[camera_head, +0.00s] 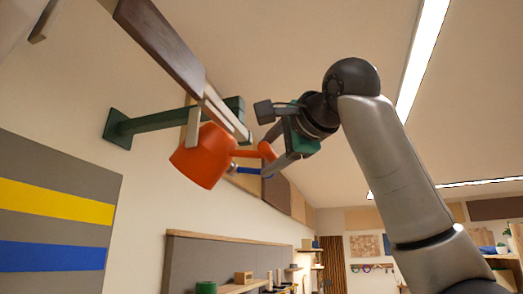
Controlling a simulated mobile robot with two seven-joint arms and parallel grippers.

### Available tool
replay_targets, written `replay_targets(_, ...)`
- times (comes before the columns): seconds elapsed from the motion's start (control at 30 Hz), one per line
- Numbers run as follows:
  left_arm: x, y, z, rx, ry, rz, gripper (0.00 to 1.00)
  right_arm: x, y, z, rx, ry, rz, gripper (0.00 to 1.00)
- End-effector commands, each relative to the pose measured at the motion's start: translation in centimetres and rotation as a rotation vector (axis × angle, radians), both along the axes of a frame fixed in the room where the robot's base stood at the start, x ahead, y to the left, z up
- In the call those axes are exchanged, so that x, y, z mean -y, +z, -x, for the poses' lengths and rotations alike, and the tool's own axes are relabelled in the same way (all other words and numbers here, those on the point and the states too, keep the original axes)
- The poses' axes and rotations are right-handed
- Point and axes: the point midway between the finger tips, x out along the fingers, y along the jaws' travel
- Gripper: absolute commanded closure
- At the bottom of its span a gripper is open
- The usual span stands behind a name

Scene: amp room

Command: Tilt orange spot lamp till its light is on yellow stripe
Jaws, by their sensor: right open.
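The orange spot lamp (203,158) hangs near the green wall bracket (155,120), its wide end toward the lower left. An orange handle with a rounded end (267,151) sticks out from its right side. My right gripper (268,140) is open at this handle end. One finger is above it and the other just below; I cannot tell whether either touches it. The yellow stripe (55,200) crosses a grey wall panel (60,173) at the left. I cannot make out a light spot on it. My left gripper is not in view.
A blue stripe (50,256) runs below the yellow one. A brown board (162,43) on pale bars hangs above and in front of the lamp. A shelf (240,286) with small items is low in the middle. Open air lies below the lamp.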

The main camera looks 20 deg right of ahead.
Motion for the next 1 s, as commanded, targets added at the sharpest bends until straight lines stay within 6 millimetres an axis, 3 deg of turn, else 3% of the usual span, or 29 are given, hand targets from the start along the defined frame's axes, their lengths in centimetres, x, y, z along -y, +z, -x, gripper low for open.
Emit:
replay_targets(0.23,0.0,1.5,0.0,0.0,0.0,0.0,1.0,-0.5,-0.1,-2.9,-0.001,-0.001,-0.001,0.41)
replay_targets(0.6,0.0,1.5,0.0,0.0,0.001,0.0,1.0,-0.6,-0.3,-3.4,0.001,0.0,0.0,0.41)
replay_targets(1.0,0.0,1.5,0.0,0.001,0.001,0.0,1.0,-0.6,-0.2,-3.3,0.001,0.0,0.0,0.86)
